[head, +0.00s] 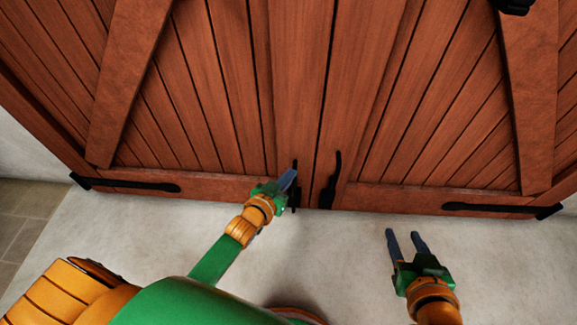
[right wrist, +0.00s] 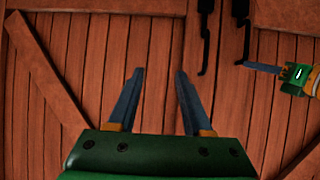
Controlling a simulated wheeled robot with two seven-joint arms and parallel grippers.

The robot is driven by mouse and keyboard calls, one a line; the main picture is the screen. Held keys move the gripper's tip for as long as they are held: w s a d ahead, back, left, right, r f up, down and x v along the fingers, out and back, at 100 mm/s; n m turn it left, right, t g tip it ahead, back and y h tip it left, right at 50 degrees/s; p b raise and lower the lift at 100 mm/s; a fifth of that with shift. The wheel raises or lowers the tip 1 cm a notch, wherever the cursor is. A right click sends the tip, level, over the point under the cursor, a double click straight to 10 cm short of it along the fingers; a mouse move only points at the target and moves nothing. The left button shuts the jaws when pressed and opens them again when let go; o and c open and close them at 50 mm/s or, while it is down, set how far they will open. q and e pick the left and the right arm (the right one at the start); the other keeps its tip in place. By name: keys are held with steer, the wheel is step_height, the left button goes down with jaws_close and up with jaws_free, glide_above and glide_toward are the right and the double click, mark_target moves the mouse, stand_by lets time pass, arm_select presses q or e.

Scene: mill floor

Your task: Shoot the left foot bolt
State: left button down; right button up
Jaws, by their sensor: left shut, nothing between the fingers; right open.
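Two slim black foot bolts are fixed upright at the bottom of the wooden double doors, either side of the middle seam. The left foot bolt (head: 293,201) is partly hidden behind my left gripper (head: 288,179), whose shut, empty fingers reach its handle area. In the right wrist view, which is turned over, the left foot bolt (right wrist: 241,12) and the tip of my left gripper (right wrist: 248,66) are close together at its handle; I cannot tell whether they touch. The right foot bolt (head: 327,195) stands clear. My right gripper (head: 405,238) is open and empty, away from both bolts.
The wooden doors (head: 296,90) fill the upper head view and look closed. Black strap hinges lie at the lower left (head: 130,185) and lower right (head: 495,208). The pale floor (head: 350,250) before the doors is clear apart from my arms.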

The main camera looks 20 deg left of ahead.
arm_select(q)
steer(key=shift+f, duration=0.2)
arm_select(e)
steer(key=shift+w+a+r+t, duration=0.1)
steer(key=shift+w+r+t, duration=0.15)
steer(key=shift+r, duration=0.15)
steer(key=shift+w+a+r+t, duration=0.1)
steer(key=shift+w+r+t, duration=0.15)
steer(key=shift+r, duration=0.15)
